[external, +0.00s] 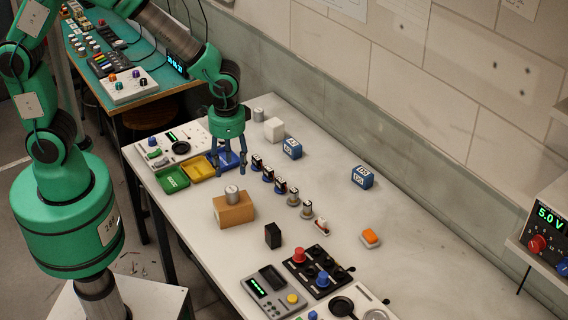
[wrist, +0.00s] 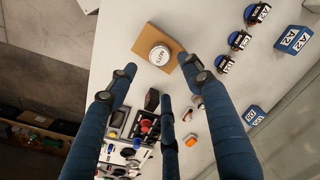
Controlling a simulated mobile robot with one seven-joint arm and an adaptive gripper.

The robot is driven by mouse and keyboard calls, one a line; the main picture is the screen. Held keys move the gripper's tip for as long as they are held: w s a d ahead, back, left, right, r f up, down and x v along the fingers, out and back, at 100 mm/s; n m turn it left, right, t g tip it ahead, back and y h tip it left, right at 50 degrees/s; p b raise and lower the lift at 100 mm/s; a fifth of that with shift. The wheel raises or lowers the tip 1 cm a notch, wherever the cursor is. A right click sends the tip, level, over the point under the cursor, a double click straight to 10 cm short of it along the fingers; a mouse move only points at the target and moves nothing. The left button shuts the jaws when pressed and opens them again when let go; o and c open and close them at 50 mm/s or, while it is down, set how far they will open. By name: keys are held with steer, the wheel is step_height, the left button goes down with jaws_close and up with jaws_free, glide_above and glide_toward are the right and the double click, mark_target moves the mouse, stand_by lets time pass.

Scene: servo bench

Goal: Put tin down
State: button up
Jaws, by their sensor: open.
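A silver tin (external: 232,194) stands upright on top of a brown cardboard box (external: 234,211) near the front left edge of the bench. In the wrist view the tin (wrist: 160,55) shows its pale labelled lid, on the box (wrist: 146,40), just beyond my fingertips. My gripper (external: 230,170) points down with its blue fingers spread and empty, above the bench behind the box. It also shows in the wrist view (wrist: 158,82). The fingers are apart from the tin. A second grey cylinder (external: 258,114) stands farther back.
A black block (external: 273,235) is in front.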

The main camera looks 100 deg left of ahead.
steer(key=shift+r, duration=0.35)
stand_by(0.6)
steer(key=s+d+r+m+t, duration=0.1)
steer(key=s+d+r, duration=0.2)
steer(key=r, duration=0.5)
steer(key=s+d+r+m+t, duration=0.1)
steer(key=s+d+r+t, duration=0.2)
steer(key=r, duration=0.5)
steer(key=s+d+r+m+t, duration=0.1)
steer(key=s+d+r, duration=0.3)
steer(key=s, duration=0.3)
steer(key=s+d+r+m, duration=0.1)
steer(key=s+d+r, duration=0.2)
steer(key=s+r, duration=0.3)
steer(key=shift+s+d+t+h, duration=0.3)
steer(key=shift+s+d+t, duration=0.05)
steer(key=shift+s+t, duration=0.1)
